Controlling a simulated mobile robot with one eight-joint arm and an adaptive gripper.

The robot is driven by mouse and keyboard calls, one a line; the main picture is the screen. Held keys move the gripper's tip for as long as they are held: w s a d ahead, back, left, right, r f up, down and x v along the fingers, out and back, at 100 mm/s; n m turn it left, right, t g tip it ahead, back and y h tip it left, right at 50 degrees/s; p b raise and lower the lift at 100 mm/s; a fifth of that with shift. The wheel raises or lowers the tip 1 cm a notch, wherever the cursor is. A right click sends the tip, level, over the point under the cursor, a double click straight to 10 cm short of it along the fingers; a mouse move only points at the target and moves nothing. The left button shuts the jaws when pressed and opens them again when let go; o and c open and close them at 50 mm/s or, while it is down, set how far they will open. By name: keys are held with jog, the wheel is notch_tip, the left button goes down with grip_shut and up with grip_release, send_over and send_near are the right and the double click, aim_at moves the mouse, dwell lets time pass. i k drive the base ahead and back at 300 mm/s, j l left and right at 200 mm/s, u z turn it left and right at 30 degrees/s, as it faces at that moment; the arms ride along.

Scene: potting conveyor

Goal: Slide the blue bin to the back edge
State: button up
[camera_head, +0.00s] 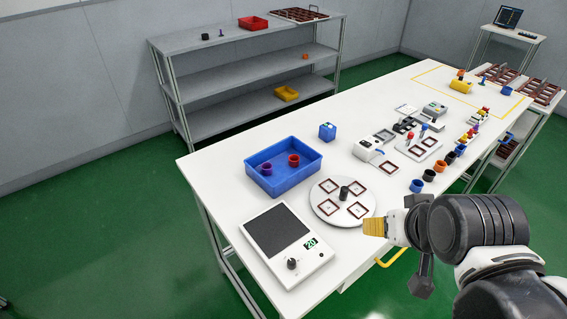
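The blue bin (257,180) is an open tray on the white table, toward its left end. It holds a purple cup (266,168) and a red cup (293,160). Its far side is close to the table's back edge, with a strip of white table still showing between them. My gripper (372,228) is at the lower right, over the table's front edge, pointing left. It is apart from the bin, with the round turntable between them. Only a yellowish tip shows, so I cannot make out whether the fingers are apart.
A white turntable (323,206) with dark square frames stands right of the bin. A scale (304,262) with a dark plate lies in front of it. Several coloured cups line the front edge. A grey shelf (250,95) stands behind the table.

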aim_at(284, 176)
jog(key=i+l+u, duration=0.15)
jog(key=u, duration=0.3)
jog(key=i+l+u, duration=0.25)
jog(key=u, duration=0.15)
jog(key=i+l+u, duration=0.2)
jog(key=u, duration=0.25)
jog(key=l, duration=0.1)
